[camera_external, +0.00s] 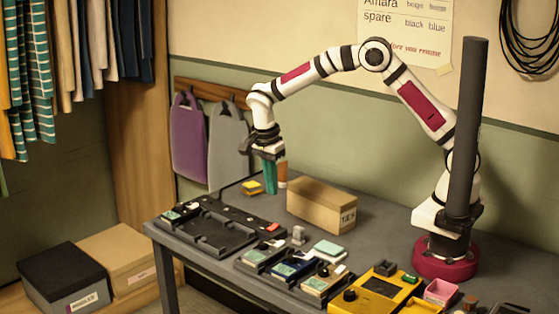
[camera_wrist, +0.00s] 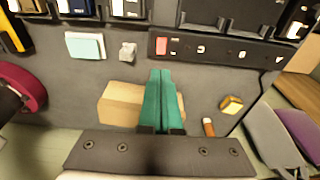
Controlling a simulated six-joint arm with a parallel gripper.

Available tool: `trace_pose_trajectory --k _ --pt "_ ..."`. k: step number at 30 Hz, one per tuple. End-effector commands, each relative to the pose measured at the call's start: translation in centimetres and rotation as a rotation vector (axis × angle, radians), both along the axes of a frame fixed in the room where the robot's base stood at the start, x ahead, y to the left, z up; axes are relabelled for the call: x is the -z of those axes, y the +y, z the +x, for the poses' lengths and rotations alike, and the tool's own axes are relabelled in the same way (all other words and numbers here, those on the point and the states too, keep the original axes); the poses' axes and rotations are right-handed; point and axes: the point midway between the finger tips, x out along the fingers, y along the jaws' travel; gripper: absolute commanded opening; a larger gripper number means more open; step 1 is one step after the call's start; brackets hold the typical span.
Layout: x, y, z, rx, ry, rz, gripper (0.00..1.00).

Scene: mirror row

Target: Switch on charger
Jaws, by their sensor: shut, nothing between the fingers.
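A long black unit (camera_external: 222,237) with slots lies along the table's left part and looks like the charger. A small red switch (camera_external: 272,227) sits at its right end. In the wrist view the red switch (camera_wrist: 161,46) is at the near edge of the black unit (camera_wrist: 235,52), beyond my fingertips. I cannot tell which way the switch is set. My gripper (camera_external: 270,190) points down with its teal fingers together and empty, above the back of the table. In the wrist view my gripper (camera_wrist: 160,72) overlaps the cardboard box and is short of the switch.
A cardboard box (camera_external: 315,203) stands beside my gripper. A yellow block (camera_external: 252,187) and a brown cylinder (camera_wrist: 208,127) are nearby. A small grey piece (camera_external: 298,235) and a pale pad (camera_external: 329,249) lie right of the switch. Several boxed devices (camera_external: 294,267) line the front edge.

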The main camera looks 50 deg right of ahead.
Motion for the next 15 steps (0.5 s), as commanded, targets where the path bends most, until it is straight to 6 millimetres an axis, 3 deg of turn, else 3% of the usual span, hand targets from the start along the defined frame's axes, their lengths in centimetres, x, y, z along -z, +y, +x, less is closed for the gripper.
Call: trace_pose_trajectory --k 9,15 --pt "6.7 -1.0 -0.1 0.000 0.003 -0.001 0.00" --pt "8.8 -1.2 0.0 0.000 0.001 0.000 0.00"
